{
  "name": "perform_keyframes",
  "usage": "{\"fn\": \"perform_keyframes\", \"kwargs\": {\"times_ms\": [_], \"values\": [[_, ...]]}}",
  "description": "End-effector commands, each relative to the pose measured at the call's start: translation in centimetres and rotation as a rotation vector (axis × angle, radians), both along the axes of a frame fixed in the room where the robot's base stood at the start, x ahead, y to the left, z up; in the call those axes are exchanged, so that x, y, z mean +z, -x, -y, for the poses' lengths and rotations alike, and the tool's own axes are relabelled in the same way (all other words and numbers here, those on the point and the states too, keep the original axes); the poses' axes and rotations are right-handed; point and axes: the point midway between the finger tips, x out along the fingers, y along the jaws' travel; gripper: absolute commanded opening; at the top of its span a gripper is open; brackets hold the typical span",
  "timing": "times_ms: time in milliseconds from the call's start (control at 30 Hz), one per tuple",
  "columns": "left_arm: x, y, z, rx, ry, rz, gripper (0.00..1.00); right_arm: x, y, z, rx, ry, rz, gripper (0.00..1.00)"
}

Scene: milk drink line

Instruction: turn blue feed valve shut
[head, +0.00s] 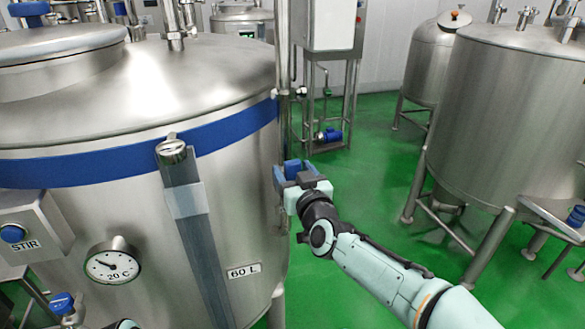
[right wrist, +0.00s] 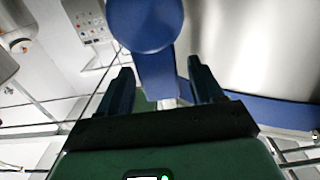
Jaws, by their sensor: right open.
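The blue feed valve's handle shows in the right wrist view as a large round blue end (right wrist: 145,22) with a blue bar running down from it. In the head view, a patch of blue (head: 292,167) shows at my right gripper, beside the right edge of the large steel tank (head: 120,215). My right gripper (head: 297,176) is open there. In the right wrist view, its two fingers (right wrist: 160,80) stand apart, with the blue bar in the gap between them. I cannot tell whether either finger touches it. My left gripper is not in view.
The tank has a blue band (head: 110,168), a sight tube (head: 185,215), a dial (head: 110,263) and a STIR box (head: 30,230). A vertical pipe (head: 283,60) runs close to my right gripper. Another tank (head: 510,110) stands right. Green floor (head: 375,165) is open between them.

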Motion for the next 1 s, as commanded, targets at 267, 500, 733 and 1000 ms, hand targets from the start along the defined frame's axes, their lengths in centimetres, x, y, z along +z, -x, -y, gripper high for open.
{"fn": "perform_keyframes", "kwargs": {"times_ms": [267,500,733,1000], "values": [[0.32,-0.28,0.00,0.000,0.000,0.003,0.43,-0.05,-0.98,-0.30,0.000,0.000,-0.001,0.66],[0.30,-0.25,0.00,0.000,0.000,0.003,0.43,-0.07,-0.94,-0.28,0.000,-0.001,-0.001,0.37],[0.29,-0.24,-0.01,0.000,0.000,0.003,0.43,-0.07,-0.93,-0.27,0.000,-0.002,-0.002,0.00],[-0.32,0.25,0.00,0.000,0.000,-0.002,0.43,-0.22,-1.02,0.09,-0.001,-0.057,-0.021,0.00]]}}
